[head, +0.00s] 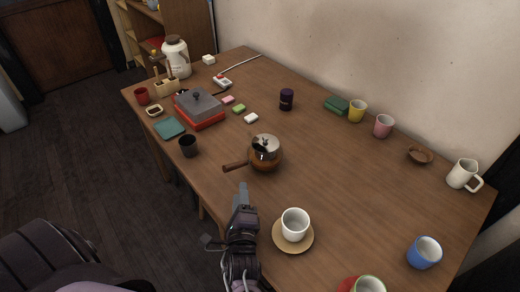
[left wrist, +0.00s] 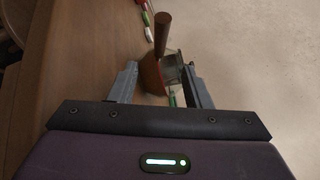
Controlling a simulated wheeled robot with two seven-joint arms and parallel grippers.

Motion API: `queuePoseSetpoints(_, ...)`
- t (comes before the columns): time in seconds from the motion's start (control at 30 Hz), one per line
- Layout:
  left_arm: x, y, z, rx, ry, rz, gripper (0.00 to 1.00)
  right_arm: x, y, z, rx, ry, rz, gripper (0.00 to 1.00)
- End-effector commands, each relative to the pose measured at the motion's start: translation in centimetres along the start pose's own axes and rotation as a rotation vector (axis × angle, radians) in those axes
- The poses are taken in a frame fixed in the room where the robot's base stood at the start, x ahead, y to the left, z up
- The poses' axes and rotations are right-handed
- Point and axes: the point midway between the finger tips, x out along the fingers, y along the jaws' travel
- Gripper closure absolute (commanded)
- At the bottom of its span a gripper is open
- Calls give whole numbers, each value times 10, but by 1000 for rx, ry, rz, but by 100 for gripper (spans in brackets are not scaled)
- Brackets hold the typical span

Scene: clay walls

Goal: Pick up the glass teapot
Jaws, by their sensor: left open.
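The glass teapot (head: 265,152) stands upright near the middle of the wooden table, with amber-brown contents below, a shiny lid on top and a wooden side handle pointing left toward the near edge. My left gripper (head: 243,190) is at the near edge, just in front of the pot and apart from it in the head view. In the left wrist view, the open left gripper (left wrist: 160,68) has its fingers spread, with the teapot (left wrist: 152,77) beyond and between them, its handle pointing up the picture. The fingers partly hide the pot. My right gripper is not in view.
A white cup on a saucer (head: 304,244) stands right of my left gripper. A dark cup (head: 188,147) stands left of the pot, near a grey-lidded red box (head: 199,111). A dark purple canister (head: 286,99) stands behind.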

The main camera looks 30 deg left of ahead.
Motion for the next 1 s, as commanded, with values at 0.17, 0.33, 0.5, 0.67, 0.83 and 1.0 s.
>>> queuePoseSetpoints(0.17, 24, -1, 0, 1, -2, -3, 56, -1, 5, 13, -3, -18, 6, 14)
queuePoseSetpoints(0.33, 53, 0, 0, 1, -2, -2, 56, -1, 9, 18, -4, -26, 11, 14)
queuePoseSetpoints(0.5, 67, 0, 0, 0, 0, 0, 56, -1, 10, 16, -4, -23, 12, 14)
queuePoseSetpoints(0.67, 84, 0, 3, 2, -3, -3, 56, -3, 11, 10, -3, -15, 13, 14)
queuePoseSetpoints(0.83, 110, 0, 4, 0, -1, -3, 56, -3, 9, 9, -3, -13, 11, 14)
queuePoseSetpoints(1.0, 119, 1, 4, 0, 0, 0, 56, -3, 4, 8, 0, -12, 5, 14)
